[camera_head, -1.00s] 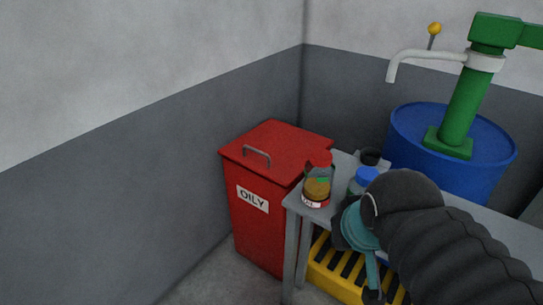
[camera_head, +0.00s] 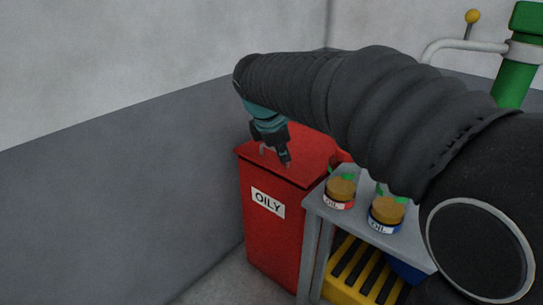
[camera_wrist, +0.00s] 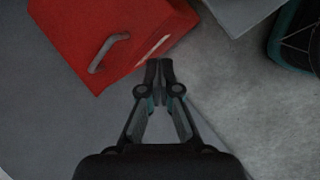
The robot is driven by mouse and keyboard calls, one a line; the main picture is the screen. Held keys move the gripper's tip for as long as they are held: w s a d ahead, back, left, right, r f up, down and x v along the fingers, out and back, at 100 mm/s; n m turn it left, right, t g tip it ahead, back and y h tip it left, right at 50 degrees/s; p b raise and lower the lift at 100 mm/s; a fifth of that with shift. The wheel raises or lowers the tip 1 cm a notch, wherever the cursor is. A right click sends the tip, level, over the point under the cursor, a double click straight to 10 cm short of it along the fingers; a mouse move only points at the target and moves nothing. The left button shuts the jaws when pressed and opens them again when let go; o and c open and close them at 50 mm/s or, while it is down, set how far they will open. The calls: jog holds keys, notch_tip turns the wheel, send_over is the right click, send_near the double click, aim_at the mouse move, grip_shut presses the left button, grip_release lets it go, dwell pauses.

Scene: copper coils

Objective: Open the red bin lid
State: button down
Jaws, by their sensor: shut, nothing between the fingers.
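The red bin (camera_head: 272,240) stands in the corner with a label reading OILY on its front. Its lid (camera_head: 312,172) lies flat and closed. A grey bar handle stands on the lid, partly hidden by my gripper in the head view; the handle (camera_wrist: 108,52) is clear in the wrist view. My gripper (camera_head: 286,162) points down over the lid, just right of the handle in the head view. In the wrist view my gripper (camera_wrist: 159,66) is shut and empty, with its tips beside the label edge, apart from the handle.
A grey table (camera_head: 313,212) stands right of the bin, with an oil jar with a red band (camera_head: 340,190) and one with a blue band (camera_head: 386,211). A yellow slatted crate (camera_head: 352,272) sits below. A green pump (camera_head: 515,75) is behind. A wall is left of the bin.

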jog(key=w+a+n+t+h+b, duration=0.1)
jog(key=w+a+n+h, duration=0.1)
jog(key=w+a+n, duration=0.55)
jog(key=n+b, duration=0.1)
jog(key=b, duration=0.2)
send_near(276, 161)
jog(key=x, duration=0.5)
jog(key=shift+s+d, duration=0.1)
jog(key=shift+r+p, duration=0.1)
jog(key=shift+p, duration=0.2)
